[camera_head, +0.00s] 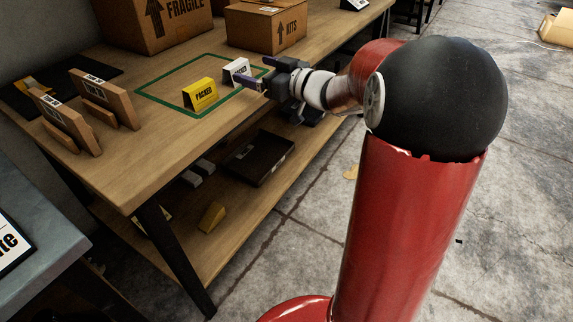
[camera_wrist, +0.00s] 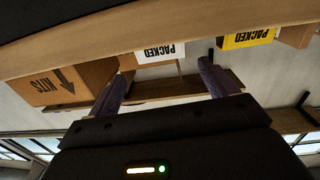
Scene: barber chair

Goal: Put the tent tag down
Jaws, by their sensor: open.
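A white tent tag (camera_head: 236,71) with dark lettering stands upright on the wooden table (camera_head: 141,141), at the right end of a green-outlined rectangle (camera_head: 152,98). In the wrist view the white tag (camera_wrist: 160,53) appears upside down and reads PACKED. A yellow tent tag (camera_head: 200,95), also reading PACKED, stands inside the green outline to its left; it shows in the wrist view too (camera_wrist: 248,39). My gripper (camera_head: 250,82) is open beside the white tag. In the wrist view its two purple-grey fingers (camera_wrist: 162,82) are spread apart, with the white tag beyond the gap and nothing held.
A KITS box (camera_head: 266,27) and a larger FRAGILE box (camera_head: 150,22) stand at the back of the table. Brown upright holders (camera_head: 103,98) stand at the left. A dark box (camera_head: 259,158) lies on the lower shelf.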

